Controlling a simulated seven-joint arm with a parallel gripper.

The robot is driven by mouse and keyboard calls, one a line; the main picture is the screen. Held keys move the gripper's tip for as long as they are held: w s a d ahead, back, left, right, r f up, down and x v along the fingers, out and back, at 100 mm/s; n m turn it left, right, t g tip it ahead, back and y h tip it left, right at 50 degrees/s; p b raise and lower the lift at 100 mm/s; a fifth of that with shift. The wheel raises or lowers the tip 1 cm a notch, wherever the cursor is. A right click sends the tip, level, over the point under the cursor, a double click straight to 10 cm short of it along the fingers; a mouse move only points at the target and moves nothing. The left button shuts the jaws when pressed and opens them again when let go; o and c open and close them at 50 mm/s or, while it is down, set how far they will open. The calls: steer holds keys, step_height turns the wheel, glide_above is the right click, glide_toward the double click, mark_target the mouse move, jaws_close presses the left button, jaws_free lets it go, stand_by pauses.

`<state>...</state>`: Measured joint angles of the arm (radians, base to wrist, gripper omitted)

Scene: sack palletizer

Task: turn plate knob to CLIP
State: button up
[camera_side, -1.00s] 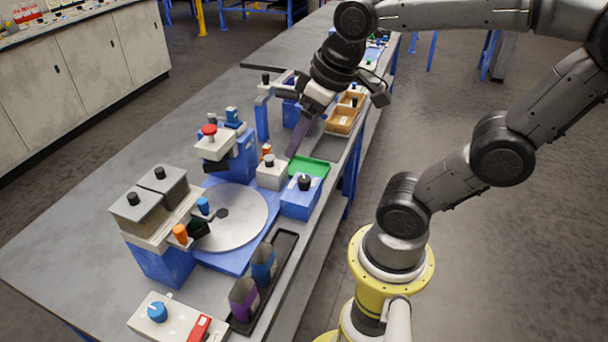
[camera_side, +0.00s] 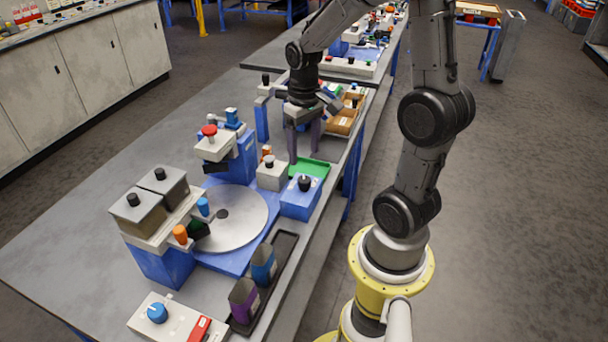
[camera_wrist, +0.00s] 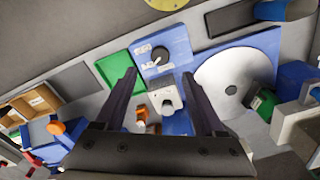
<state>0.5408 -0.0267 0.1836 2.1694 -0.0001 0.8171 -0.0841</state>
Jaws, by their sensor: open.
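A black knob (camera_side: 304,184) sits on top of a blue box near the table's right edge. In the wrist view the knob (camera_wrist: 159,48) has a pale pointer mark toward the lower left, with small white labels around it that I cannot read. My gripper (camera_side: 304,155) is open and empty, pointing down just behind the blue box, over the green tray. In the wrist view my gripper (camera_wrist: 159,77) has its two fingers spread apart, with the knob ahead between and beyond the fingertips. Nothing touches the knob.
The green tray (camera_side: 312,167) and tan bins (camera_side: 341,122) are behind. A round grey disc (camera_side: 240,222) lies left. A black tray (camera_side: 285,246) holds two containers in front.

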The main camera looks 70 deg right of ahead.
mark_target(304, 179)
step_height(304, 179, down, 8)
steer(key=shift+f, duration=0.15)
stand_by(0.3)
jaws_close()
